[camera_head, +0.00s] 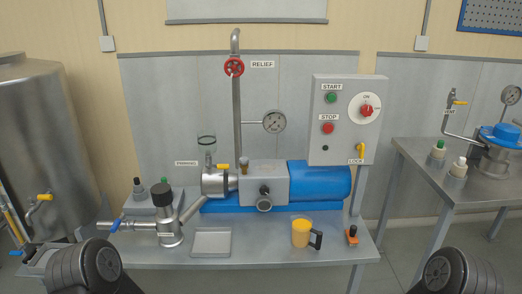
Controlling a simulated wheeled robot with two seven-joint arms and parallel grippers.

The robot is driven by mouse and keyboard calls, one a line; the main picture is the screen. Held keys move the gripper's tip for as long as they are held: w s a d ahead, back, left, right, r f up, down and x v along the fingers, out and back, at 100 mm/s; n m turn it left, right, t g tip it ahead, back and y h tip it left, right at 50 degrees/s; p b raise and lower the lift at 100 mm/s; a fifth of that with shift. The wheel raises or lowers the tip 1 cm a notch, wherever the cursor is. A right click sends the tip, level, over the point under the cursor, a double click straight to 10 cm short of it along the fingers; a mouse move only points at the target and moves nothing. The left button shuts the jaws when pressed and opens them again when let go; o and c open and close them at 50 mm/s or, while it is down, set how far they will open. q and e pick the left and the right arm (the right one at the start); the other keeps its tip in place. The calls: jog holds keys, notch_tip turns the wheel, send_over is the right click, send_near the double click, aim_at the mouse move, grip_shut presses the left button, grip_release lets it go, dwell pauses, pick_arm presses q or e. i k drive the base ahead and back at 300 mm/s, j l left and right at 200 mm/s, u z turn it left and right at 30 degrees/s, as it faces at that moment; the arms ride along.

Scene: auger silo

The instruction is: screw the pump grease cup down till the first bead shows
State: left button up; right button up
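The pump (216,183) lies on the steel bench, a silver body joined to a grey bearing housing (265,183) and a blue motor (318,181). A small brown cup (244,164), which looks like the grease cup, stands upright on top near where the pump meets the housing. It is too small to tell how far down it is screwed or whether any bead of grease shows. Dark rounded links of my arms show at the lower left and lower right corners, well apart from the pump. Neither gripper's fingers can be made out.
A yellow mug (301,233) and a shallow grey tray (211,242) stand at the bench front. A black-capped strainer (164,212) stands left of the pump. The control box (346,122) overhangs the motor at the right. A gauge (274,122) and red relief wheel (234,67) rise behind.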

aim_at(244, 161)
jog(key=i+l+z, duration=0.1)
jog(key=i+z, duration=0.4)
jog(key=i, duration=0.85)
